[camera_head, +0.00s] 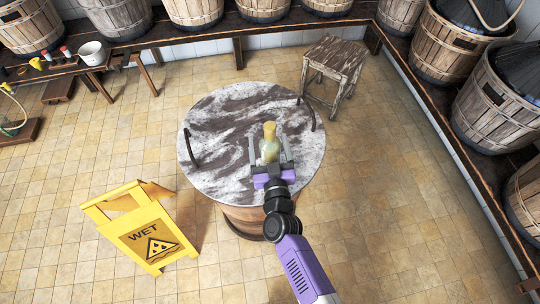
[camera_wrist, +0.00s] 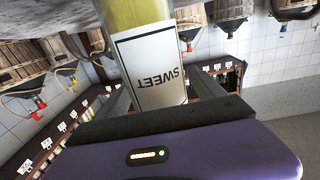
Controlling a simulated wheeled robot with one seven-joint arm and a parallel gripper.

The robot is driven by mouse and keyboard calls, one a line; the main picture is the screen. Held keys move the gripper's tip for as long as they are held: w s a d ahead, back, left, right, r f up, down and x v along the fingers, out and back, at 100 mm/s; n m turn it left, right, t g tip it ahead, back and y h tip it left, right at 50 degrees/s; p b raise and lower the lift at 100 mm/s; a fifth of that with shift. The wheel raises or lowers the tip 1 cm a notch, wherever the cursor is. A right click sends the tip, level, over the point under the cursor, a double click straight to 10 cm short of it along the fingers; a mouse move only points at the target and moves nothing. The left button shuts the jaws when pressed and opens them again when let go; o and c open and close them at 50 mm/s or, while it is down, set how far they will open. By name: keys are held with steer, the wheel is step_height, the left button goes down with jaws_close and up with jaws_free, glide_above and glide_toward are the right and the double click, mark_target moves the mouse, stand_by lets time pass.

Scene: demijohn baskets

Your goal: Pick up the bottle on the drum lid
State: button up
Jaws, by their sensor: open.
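The bottle (camera_head: 270,144) stands on the round, marbled grey-and-white drum lid (camera_head: 225,125). It has a yellow top and a pale body. In the wrist view the bottle (camera_wrist: 150,55) is close up, with a white label reading "SWEET" that appears upside down. My gripper (camera_head: 268,150) is open, with one finger on each side of the bottle. In the wrist view its fingers show to the left and right of the label. I cannot tell whether either finger touches the glass. The bottle's lower part is partly hidden by my gripper.
The lid has dark handles near its left (camera_head: 190,147) and right edges. A yellow wet-floor sign (camera_head: 150,235) stands at the lower left. A worn wooden stool (camera_head: 335,65) stands behind to the right. Slatted baskets (camera_head: 500,105) line benches along the back and right. Tiled floor between is clear.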

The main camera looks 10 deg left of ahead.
mark_target(269, 124)
jaws_close()
step_height(269, 124, up, 12)
steer(key=p, duration=0.8)
steer(key=shift+f, duration=0.1)
step_height(269, 124, up, 8)
steer(key=shift+r, duration=0.2)
stand_by(0.6)
